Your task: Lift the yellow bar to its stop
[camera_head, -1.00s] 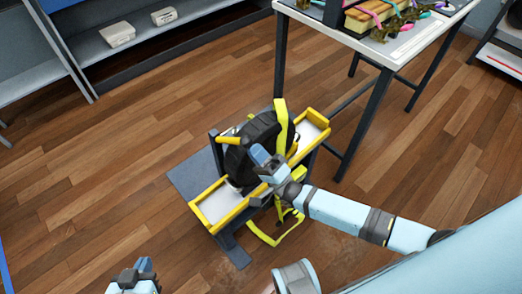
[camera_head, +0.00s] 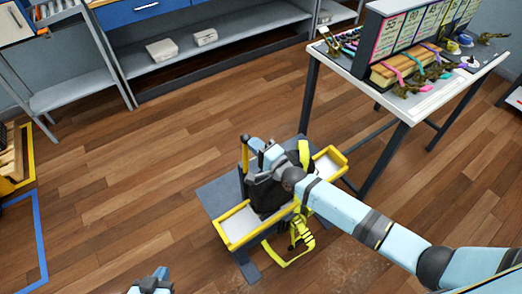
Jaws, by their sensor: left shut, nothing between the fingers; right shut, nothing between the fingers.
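A short yellow bar (camera_head: 245,153) stands nearly upright at the left of a dark stand that holds a black pack-like item (camera_head: 264,192). My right gripper (camera_head: 260,149) is shut and empty beside the upper part of the bar, in front of the black item; I cannot tell whether it touches the bar. My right arm hides part of the stand. My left gripper (camera_head: 160,273) is shut at the bottom edge, partly cut off and well away from the stand.
The stand has yellow-rimmed trays, one at the left (camera_head: 238,226) and one at the right (camera_head: 328,164). A yellow strap (camera_head: 290,260) hangs to the floor. A white-topped table (camera_head: 400,104) stands behind at right. Shelves (camera_head: 235,35) line the back. Wooden floor is free at left.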

